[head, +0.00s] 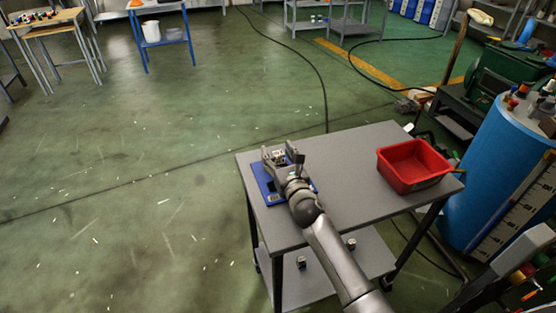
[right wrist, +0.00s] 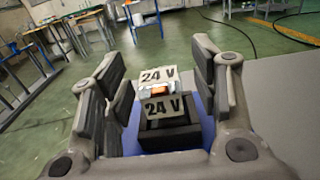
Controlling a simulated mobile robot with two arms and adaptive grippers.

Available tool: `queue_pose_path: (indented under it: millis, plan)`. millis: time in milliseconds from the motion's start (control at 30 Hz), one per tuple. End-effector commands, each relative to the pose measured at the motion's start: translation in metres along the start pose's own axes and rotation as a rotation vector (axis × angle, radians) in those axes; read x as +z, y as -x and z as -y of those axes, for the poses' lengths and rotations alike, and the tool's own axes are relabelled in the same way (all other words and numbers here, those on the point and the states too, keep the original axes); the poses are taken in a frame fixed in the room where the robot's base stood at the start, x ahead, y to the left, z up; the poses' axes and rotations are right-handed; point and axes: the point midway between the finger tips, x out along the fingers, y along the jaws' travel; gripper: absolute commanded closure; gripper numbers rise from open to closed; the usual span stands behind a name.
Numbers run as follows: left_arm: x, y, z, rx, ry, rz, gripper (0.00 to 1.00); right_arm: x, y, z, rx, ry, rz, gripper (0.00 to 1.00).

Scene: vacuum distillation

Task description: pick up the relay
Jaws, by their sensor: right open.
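The relay (right wrist: 168,105) is a small block with a light top marked "24 V" twice, an orange part between the marks and a dark base. It stands on a blue mat (head: 262,181) at the left end of the grey table. My right gripper (head: 281,154) is open over the mat. In the right wrist view the relay is between the fingers of my right gripper (right wrist: 165,88), with gaps on both sides. In the head view the relay (head: 279,156) is partly hidden by the gripper. My left gripper is not in view.
A red bin (head: 413,166) stands at the right of the grey table (head: 350,150), with bare tabletop between it and my arm. A blue drum (head: 500,160) is close to the table's right end. Small blocks lie on the lower shelf (head: 325,275).

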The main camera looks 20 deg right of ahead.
Motion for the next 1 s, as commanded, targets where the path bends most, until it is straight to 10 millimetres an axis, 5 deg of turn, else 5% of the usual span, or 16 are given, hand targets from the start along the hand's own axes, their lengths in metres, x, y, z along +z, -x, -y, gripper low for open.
queue_pose_path:
  millis: [167,600,1000]
  plan:
    - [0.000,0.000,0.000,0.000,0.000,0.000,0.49,0.000,0.000,0.000,0.000,0.000,0.000,0.45]
    - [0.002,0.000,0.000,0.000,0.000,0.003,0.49,0.000,0.000,0.000,0.000,0.000,0.001,0.99]
    - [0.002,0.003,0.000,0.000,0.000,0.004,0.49,0.011,0.000,0.000,0.001,0.002,0.003,0.99]
